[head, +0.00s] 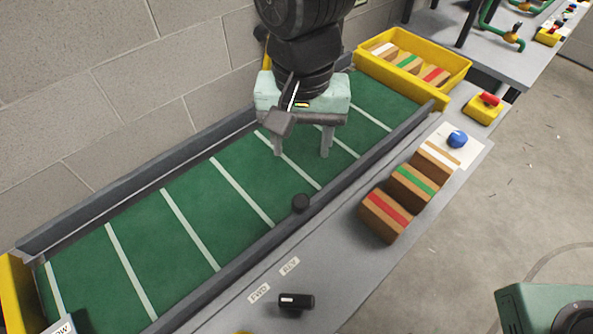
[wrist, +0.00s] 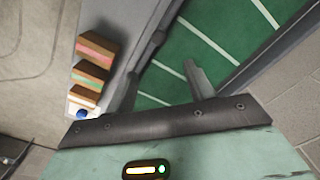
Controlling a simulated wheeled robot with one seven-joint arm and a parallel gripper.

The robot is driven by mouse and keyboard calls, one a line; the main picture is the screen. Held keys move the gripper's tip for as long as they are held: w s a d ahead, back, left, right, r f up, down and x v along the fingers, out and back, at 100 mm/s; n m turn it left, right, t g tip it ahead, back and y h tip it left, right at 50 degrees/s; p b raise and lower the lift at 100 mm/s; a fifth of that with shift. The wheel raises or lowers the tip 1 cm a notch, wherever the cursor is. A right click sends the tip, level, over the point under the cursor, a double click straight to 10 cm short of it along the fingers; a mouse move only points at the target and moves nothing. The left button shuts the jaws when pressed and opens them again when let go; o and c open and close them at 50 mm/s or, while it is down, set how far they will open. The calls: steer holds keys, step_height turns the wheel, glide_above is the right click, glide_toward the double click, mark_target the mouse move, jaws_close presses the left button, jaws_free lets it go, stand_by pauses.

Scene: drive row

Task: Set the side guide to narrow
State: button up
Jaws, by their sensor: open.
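A green conveyor belt (head: 190,222) with white cross lines runs between two long grey rails. A label ending in "OW" (head: 63,328) is cut off at the bottom left. My gripper (head: 302,150) is open and empty, pointing down over the upper half of the belt, behind the knob.
Wooden blocks with red (head: 385,214), green (head: 414,184) and white stripes stand on the front ledge, near a blue knob (head: 457,139). A black handle (head: 297,301) lies by the FWD and REV labels. A yellow bin (head: 447,98) closes the far end. A wall stands behind.

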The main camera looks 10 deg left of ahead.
mark_target(300, 200)
step_height(300, 200, down, 16)
steer(key=shift+p, duration=0.5)
steer(key=shift+c, duration=0.3)
jaws_close()
steer(key=w+a+p, duration=0.1)
steer(key=w+a, duration=0.6)
steer(key=shift+a+r, duration=0.15)
steer(key=shift+a, duration=0.25)
steer(key=shift+o, duration=0.3)
jaws_free()
steer(key=shift+w, duration=0.1)
